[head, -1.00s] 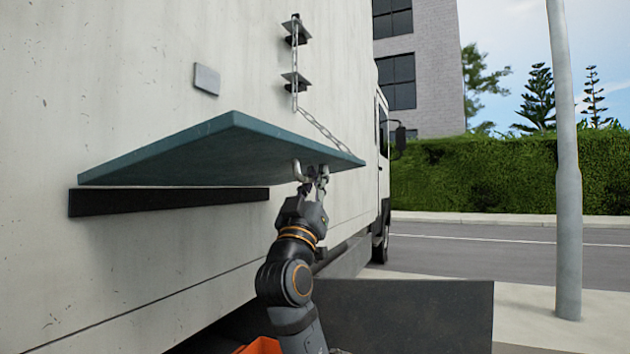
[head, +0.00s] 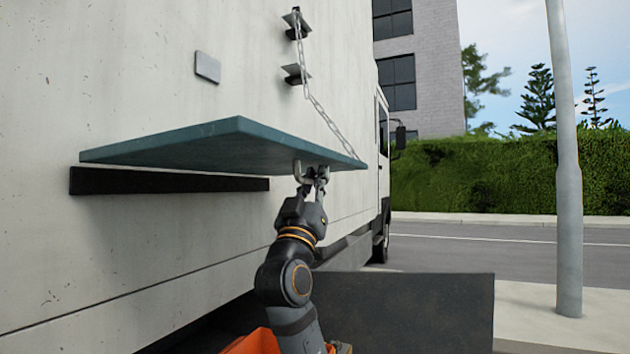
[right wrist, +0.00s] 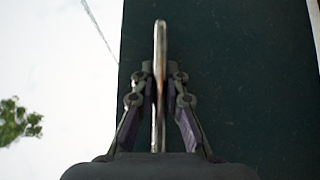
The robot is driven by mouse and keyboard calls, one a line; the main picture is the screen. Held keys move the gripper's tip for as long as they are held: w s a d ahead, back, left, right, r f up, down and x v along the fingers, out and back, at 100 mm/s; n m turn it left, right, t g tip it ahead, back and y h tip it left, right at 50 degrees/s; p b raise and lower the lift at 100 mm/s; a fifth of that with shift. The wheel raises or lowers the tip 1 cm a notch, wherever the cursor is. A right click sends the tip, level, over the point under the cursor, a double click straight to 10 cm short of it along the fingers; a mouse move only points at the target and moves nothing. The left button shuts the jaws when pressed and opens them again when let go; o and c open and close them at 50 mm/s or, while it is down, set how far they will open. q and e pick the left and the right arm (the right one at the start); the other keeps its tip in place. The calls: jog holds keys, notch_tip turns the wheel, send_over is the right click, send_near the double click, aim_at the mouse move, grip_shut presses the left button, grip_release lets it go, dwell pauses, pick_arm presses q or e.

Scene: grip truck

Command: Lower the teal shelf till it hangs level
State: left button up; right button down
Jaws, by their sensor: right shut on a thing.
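The teal shelf (head: 215,146) sticks out from the pale truck wall, seen from slightly below, and looks close to level. A chain (head: 325,117) runs from an upper wall bracket (head: 297,22) down to the shelf's outer right end. In the right wrist view the handle (right wrist: 160,40) stands between the fingers against the dark shelf face. My left gripper is not in view.
A black rail (head: 165,181) runs along the wall just under the shelf. A second bracket (head: 297,74) and a grey plate (head: 207,67) are on the wall above. A dark panel (head: 410,310) stands low at the right. A grey pole (head: 569,200) is farther right.

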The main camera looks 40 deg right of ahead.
jog(key=shift+f, duration=0.3)
dwell(0.5)
jog(key=c, duration=1.7)
grip_release()
jog(key=shift+o, duration=0.2)
jog(key=shift+f, duration=0.1)
jog(key=v, duration=1.2)
